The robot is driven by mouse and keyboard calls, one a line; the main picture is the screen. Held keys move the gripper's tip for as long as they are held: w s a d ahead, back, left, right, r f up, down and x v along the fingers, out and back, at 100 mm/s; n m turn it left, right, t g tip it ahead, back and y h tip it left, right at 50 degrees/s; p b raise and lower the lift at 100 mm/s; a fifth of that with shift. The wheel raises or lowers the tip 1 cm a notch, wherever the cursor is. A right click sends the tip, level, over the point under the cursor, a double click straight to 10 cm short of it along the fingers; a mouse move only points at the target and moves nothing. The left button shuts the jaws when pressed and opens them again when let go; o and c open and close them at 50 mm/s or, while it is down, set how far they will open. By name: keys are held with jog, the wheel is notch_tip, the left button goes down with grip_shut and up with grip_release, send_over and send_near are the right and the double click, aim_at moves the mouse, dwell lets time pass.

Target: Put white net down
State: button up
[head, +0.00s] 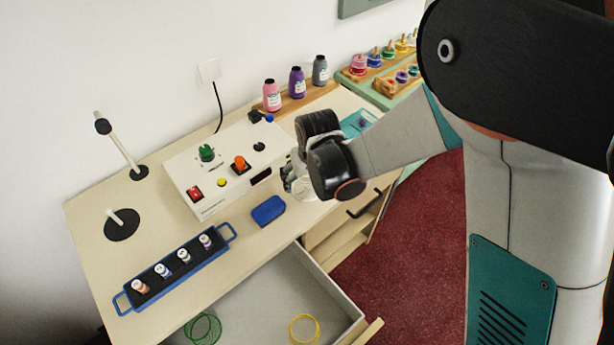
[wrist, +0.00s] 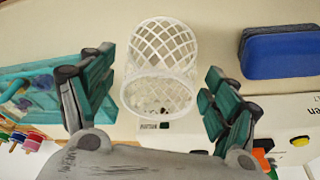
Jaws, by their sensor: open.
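The white net (wrist: 163,45) is a round lattice cup, between the fingers in the wrist view with its ring-shaped rim towards the camera. In the head view the white net (head: 306,190) shows only in part, behind my gripper, by the front right of the white control box. My gripper (wrist: 158,78) is open, with one finger on each side of the net and a visible gap at both sides. In the head view my gripper (head: 298,178) is low over the counter and hides much of the net. The net appears to rest on the counter.
A blue case (head: 268,210) lies left of the net. The white control box (head: 220,165) with coloured knobs stands behind. A teal tray (wrist: 40,85) is beside the left finger. An open drawer (head: 270,290) holds green and yellow rings. A blue vial rack (head: 205,258) stands at front left.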

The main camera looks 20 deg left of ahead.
jog(key=shift+r, duration=0.1)
jog(key=p+v, duration=0.3)
jog(key=v, duration=0.9)
